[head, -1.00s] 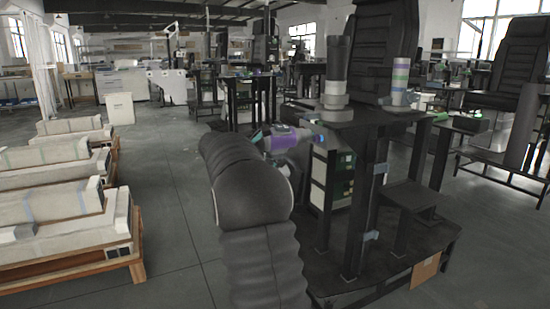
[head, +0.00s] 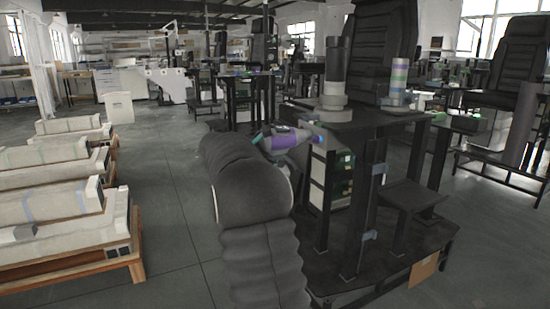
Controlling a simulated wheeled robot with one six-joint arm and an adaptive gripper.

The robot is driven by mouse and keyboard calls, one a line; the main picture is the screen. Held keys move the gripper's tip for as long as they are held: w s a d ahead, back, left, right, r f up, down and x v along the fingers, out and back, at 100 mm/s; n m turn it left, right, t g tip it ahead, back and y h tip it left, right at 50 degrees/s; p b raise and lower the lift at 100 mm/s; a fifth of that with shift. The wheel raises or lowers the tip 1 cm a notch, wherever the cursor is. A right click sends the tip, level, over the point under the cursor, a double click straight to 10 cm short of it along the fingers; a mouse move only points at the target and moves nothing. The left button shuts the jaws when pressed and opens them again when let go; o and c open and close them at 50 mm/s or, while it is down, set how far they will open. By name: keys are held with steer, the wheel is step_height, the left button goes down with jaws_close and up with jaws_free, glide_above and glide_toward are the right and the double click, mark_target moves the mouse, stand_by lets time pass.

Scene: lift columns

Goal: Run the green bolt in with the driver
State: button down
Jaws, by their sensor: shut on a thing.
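A small purple and grey tool, apparently the driver (head: 292,141), shows just above my dark arm, left of the black workbench. It lies roughly level, with its blue-tipped end pointing right toward the bench edge. My gripper (head: 269,143) is at the tool's left end, small and mostly hidden by my arm; it looks shut on the tool. The green bolt cannot be made out. Whether the driver tip touches anything is too small to tell.
Wooden pallets (head: 75,262) with long pale packages stand at left. The grey floor between is clear.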

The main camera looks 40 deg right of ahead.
steer(key=shift+a+r, duration=0.15)
stand_by(0.4)
steer(key=shift+w+a+p, duration=0.1)
steer(key=shift+w+a, duration=0.1)
steer(key=shift+a, duration=0.55)
steer(key=shift+w+a+p, duration=0.15)
steer(key=shift+w+a, duration=0.05)
steer(key=shift+a, duration=0.55)
steer(key=shift+w+a+p, duration=0.1)
steer(key=shift+w+a, duration=0.1)
steer(key=shift+a, duration=0.55)
